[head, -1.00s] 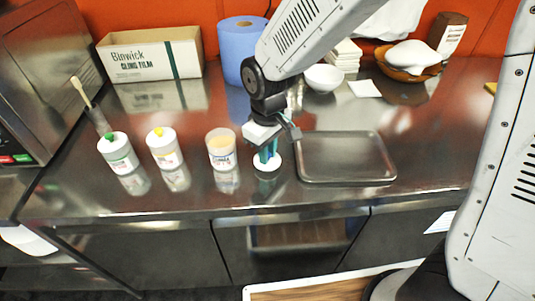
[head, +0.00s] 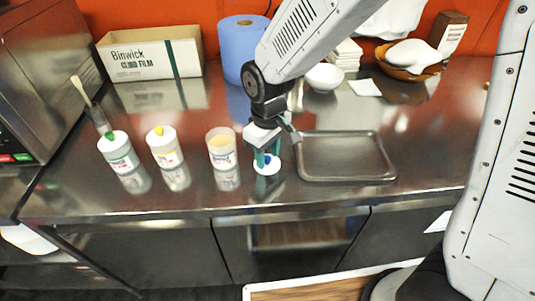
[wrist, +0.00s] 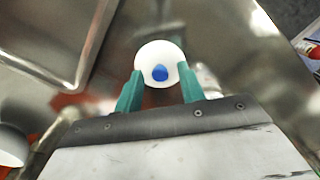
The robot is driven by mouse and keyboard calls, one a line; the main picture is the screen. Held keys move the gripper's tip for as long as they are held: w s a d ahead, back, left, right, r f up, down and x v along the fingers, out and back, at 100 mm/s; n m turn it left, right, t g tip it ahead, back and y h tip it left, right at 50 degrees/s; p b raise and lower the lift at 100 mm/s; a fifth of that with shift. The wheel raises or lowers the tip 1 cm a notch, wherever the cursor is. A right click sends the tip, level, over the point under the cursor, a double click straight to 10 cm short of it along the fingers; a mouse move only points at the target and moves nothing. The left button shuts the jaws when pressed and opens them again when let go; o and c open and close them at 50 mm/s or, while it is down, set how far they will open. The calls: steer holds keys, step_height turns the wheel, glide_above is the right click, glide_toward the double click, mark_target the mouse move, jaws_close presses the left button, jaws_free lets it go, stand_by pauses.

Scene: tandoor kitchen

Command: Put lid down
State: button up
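A round white lid with a blue knob (head: 267,169) lies flat on the steel counter, just right of the open container. It also shows in the wrist view (wrist: 147,58). My gripper (head: 267,160) is directly above the lid with its green fingers spread apart. In the wrist view my gripper (wrist: 160,74) has a finger on each side of the blue knob, with clear gaps between them. The open container (head: 222,158) is a white tub with orange-yellow contents and no lid on it.
Two lidded tubs, one with a green knob (head: 117,152) and one with a yellow knob (head: 165,147), stand at left. An empty metal tray (head: 345,158) lies close to the right. A cling film box (head: 150,58) and blue roll (head: 240,45) stand behind.

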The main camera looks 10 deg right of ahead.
mark_target(268, 158)
step_height(268, 158, up, 12)
steer(key=shift+f, duration=0.2)
steer(key=s+d+r+m, duration=0.2)
steer(key=s+d+r, duration=0.1)
steer(key=d, duration=0.3)
steer(key=s+d+r+m, duration=0.2)
steer(key=s+d+r, duration=0.1)
steer(key=s+d, duration=0.15)
steer(key=s+d+m+t, duration=0.1)
steer(key=s+d+m, duration=0.3)
steer(key=s+d, duration=0.6)
steer(key=shift+s+d+r+m, duration=0.15)
steer(key=shift+s+r+m, duration=0.25)
steer(key=shift+s, duration=0.65)
